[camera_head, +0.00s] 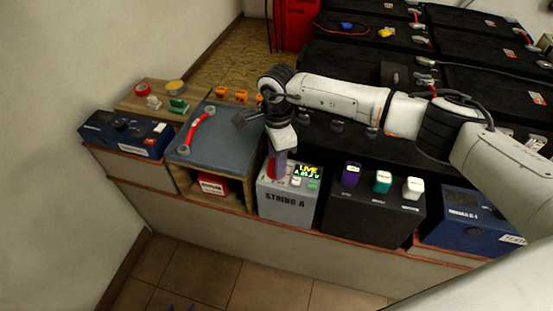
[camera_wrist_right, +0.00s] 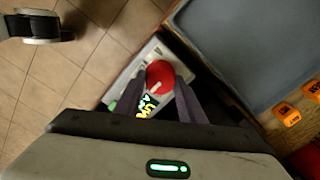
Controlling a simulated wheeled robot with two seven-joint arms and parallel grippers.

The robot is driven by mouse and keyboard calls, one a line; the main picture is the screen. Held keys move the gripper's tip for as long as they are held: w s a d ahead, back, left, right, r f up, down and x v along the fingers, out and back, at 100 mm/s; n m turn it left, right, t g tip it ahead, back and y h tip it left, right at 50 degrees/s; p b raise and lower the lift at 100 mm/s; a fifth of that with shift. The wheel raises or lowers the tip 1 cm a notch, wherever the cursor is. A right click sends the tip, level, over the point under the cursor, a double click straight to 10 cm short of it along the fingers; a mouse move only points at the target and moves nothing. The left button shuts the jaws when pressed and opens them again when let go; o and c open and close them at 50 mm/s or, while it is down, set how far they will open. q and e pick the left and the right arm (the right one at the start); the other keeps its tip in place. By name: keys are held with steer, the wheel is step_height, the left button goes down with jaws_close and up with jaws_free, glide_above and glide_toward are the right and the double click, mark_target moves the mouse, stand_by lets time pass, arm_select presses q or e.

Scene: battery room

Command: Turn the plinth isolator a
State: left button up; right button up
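The plinth isolator a is a grey box (camera_head: 288,203) marked STRING A, with a red round knob (camera_head: 271,170) and a small lit display reading LIVE (camera_head: 308,171) on top. My right gripper (camera_head: 277,166) points down at the knob. In the right wrist view its two purple fingers (camera_wrist_right: 163,82) lie one on each side of the red knob (camera_wrist_right: 160,73), flush with its edges. A pale pointer mark shows on the knob. The fingers partly hide the knob in the head view.
A blue box (camera_head: 125,133) stands further left. A black box (camera_head: 373,208) with coloured plugs and another blue box (camera_head: 468,218) stand right. Black batteries (camera_head: 361,65) fill the back.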

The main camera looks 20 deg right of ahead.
steer(key=shift+c, duration=1.1)
steer(key=shift+m, duration=0.3)
steer(key=m, duration=0.3)
steer(key=shift+m, duration=0.4)
steer(key=m, duration=0.9)
steer(key=shift+r, duration=0.1)
steer(key=shift+m+p, duration=0.6)
steer(key=shift+m, duration=1.7)
